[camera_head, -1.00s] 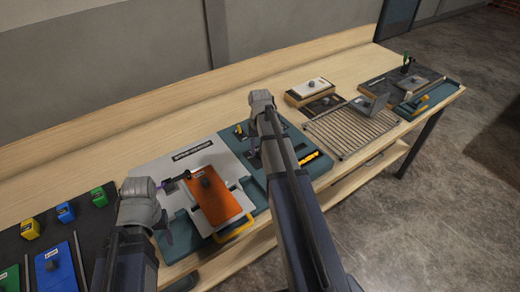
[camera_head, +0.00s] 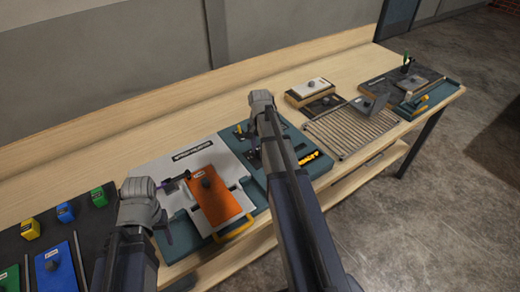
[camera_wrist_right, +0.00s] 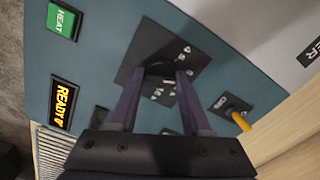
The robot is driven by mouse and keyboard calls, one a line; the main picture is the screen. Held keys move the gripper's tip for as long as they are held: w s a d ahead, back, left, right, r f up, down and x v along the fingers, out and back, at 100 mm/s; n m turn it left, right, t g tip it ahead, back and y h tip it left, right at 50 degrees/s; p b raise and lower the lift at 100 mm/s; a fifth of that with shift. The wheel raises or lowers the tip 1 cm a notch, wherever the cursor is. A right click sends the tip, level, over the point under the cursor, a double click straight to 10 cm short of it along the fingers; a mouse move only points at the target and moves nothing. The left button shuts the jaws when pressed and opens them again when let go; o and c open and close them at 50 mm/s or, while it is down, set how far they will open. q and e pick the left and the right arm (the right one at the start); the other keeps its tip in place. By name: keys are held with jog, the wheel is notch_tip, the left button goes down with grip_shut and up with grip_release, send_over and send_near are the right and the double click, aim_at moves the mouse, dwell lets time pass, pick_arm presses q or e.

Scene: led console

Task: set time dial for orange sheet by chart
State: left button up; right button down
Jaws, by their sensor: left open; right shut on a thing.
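My right gripper (camera_wrist_right: 158,86) is shut on the knob of a dial, whose black square plate (camera_wrist_right: 137,57) with white marks shows in the right wrist view. The fingers hide most of the knob, and I cannot read its setting. The dial sits on the teal console (camera_wrist_right: 200,25). In the head view my right arm covers much of this console. The orange sheet (camera_head: 222,207) lies on the white and teal station to the left, with a dark knob-like piece on top. My left gripper (camera_head: 168,210) is open and empty at that sheet's left side. I cannot make out a chart.
The console has a green HEAT button (camera_wrist_right: 63,21), a lit READY display (camera_wrist_right: 62,104) and a small switch with a yellow tip (camera_wrist_right: 241,122). A slatted rack (camera_head: 350,130) stands to the right. Blue (camera_head: 65,212) and green (camera_head: 98,197) blocks stand at the left.

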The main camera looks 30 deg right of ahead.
dwell(0.4)
jog(key=shift+c, duration=1.8)
grip_release()
notch_tip(320, 180, up, 8)
jog(key=p, duration=0.8)
pick_arm(q)
notch_tip(320, 180, up, 8)
pick_arm(e)
jog(key=shift+f, duration=0.1)
pick_arm(q)
jog(key=shift+f, duration=0.15)
